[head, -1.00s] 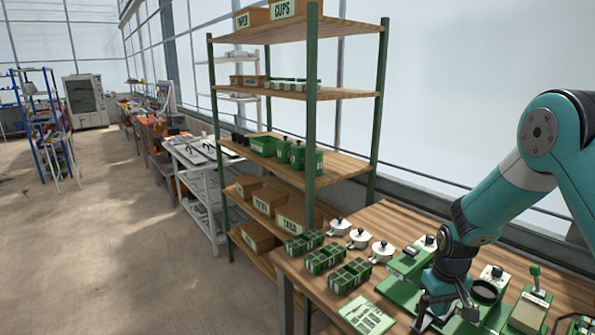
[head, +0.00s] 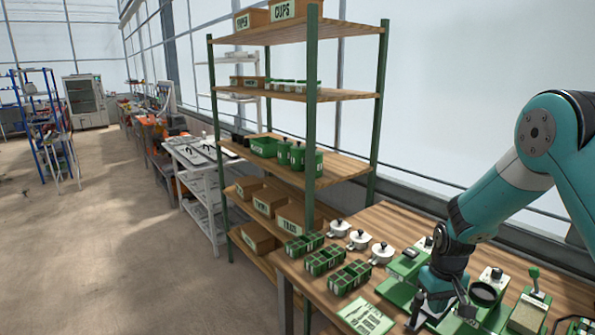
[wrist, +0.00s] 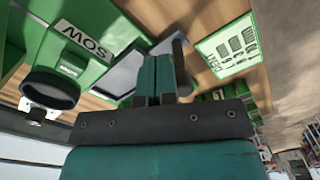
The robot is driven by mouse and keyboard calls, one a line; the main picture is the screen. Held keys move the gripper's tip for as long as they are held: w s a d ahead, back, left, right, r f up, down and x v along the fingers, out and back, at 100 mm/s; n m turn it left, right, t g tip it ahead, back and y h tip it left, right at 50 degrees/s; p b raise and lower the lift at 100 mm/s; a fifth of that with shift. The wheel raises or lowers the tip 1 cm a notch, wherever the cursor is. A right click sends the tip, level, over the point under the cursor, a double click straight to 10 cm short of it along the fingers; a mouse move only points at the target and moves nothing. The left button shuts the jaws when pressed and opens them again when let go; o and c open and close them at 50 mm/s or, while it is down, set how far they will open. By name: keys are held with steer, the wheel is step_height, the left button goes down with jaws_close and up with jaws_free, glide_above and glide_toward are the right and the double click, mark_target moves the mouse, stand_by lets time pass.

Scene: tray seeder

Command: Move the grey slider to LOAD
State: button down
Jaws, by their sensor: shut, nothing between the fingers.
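A flat grey plate (wrist: 118,68), which looks like the grey slider, lies in the green seeder (wrist: 98,18) beside a white SOW label (wrist: 86,40) in the wrist view. A dark grey bar (wrist: 181,66) stands close to the right of my fingers; I cannot tell whether it belongs to the slider or touches my gripper. My gripper (wrist: 156,68) is shut and empty, its teal fingers side by side over the plate's right end. In the head view my gripper (head: 440,303) is low over the seeder and hides part of it. I see no LOAD label.
Green cell trays (head: 350,276) and white lidded pots (head: 358,240) stand behind. A tall shelf (head: 311,150) is further back.

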step_height(320, 180, up, 6)
steer(key=p, duration=0.4)
steer(key=shift+s+d, duration=0.2)
steer(key=shift+s, duration=0.05)
steer(key=shift+r, duration=0.1)
